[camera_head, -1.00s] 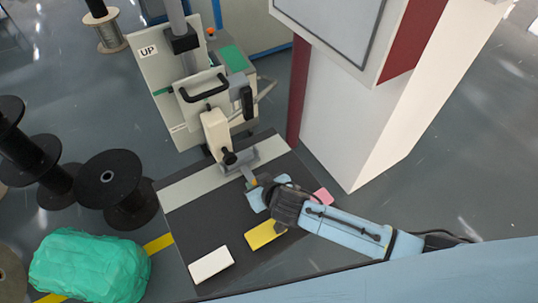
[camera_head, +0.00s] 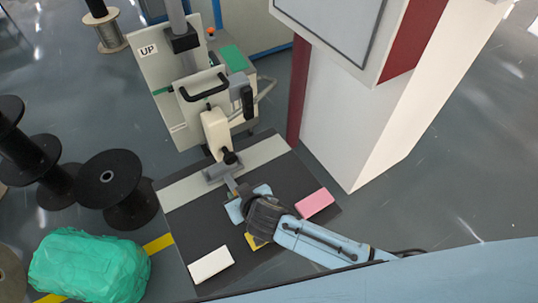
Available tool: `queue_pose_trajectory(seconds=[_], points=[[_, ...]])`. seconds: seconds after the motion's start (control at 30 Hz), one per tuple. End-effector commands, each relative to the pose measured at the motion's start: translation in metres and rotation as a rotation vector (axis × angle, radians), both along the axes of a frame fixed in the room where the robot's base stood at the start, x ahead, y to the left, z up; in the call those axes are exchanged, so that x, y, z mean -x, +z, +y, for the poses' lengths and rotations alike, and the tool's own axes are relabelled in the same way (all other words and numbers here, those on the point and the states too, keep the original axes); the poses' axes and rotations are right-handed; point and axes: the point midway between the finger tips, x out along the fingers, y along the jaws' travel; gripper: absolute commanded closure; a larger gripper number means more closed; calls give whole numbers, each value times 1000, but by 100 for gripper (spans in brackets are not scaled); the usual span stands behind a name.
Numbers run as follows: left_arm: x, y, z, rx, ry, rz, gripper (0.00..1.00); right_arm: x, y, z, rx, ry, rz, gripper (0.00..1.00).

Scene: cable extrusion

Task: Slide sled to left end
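The grey sled (camera_head: 223,169) sits across the pale strip (camera_head: 187,190) on the dark table, below the cream machine head and its black knob. My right gripper (camera_head: 231,184) reaches in from the lower right. Its narrow grey end meets the near side of the sled and appears shut on it; the exact contact is too small to see clearly. Pale strip shows bare on both sides of the sled. My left gripper is not in view.
A white block (camera_head: 211,265), a partly hidden yellow block (camera_head: 255,242) and a pink block (camera_head: 315,203) lie on the dark table (camera_head: 200,228). The cream machine (camera_head: 215,125) stands behind, a white cabinet (camera_head: 345,125) at right, and black spools (camera_head: 118,190) at left.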

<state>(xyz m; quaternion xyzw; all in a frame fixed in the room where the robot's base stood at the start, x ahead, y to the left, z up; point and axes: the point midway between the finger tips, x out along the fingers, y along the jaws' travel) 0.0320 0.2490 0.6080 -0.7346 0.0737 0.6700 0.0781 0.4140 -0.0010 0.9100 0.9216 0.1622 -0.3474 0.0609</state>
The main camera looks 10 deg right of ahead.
Motion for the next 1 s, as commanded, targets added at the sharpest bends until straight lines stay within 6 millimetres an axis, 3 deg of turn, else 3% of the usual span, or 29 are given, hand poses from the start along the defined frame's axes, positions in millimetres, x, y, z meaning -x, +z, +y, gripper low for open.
queue_pose_trajectory(seconds=[0.27, 1.0], points=[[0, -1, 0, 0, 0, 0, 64, 2, 0, 4, -1, 0, 1, 86], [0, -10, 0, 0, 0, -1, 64, 20, -1, 53, -2, -1, 2, 86]])
